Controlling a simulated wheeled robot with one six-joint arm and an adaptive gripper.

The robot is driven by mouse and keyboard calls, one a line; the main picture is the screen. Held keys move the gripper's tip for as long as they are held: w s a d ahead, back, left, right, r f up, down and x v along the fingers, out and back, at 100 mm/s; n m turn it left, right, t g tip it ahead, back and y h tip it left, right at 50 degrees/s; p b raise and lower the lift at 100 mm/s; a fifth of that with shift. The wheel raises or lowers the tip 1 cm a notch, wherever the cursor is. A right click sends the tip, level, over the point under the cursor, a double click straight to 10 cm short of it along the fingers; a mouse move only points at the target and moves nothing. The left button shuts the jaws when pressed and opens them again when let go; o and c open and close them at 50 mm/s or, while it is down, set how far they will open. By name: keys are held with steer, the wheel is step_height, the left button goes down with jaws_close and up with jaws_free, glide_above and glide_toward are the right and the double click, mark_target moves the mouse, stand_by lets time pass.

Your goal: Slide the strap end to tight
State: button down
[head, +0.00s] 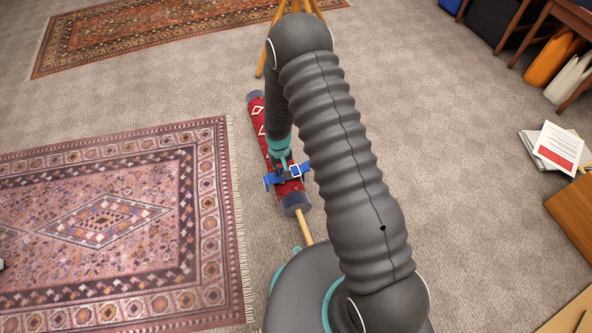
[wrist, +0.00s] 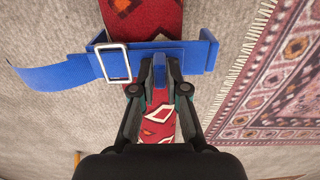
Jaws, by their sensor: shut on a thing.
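A blue strap (wrist: 185,55) lies across a rolled red patterned rug (wrist: 155,18). Its pale metal buckle (wrist: 113,64) sits on the strap, and a loose length of strap (wrist: 55,73) runs out past the buckle to the left in the wrist view. My gripper (wrist: 160,80) is shut on a blue piece of the strap between its fingertips, beside the buckle and over the roll. In the head view the strap (head: 271,181), the buckle (head: 295,170) and the rolled rug (head: 257,118) show beside my gripper (head: 284,168). My arm hides part of the area to the right.
A flat pink patterned rug (head: 120,225) with a fringe lies left of the roll. A wooden pole (head: 304,228) sticks out of the roll's near end. Wooden legs (head: 262,60) stand beyond. Papers (head: 558,148) and furniture are at the right. Bare carpet (head: 455,170) lies between.

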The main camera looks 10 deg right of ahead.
steer(key=shift+s+a, duration=0.25)
steer(key=shift+a, duration=0.9)
steer(key=c, duration=1)
jaws_free()
steer(key=shift+o, duration=0.2)
steer(key=shift+r, duration=0.1)
steer(key=shift+r+p, duration=1.45)
steer(key=shift+r, duration=1.45)
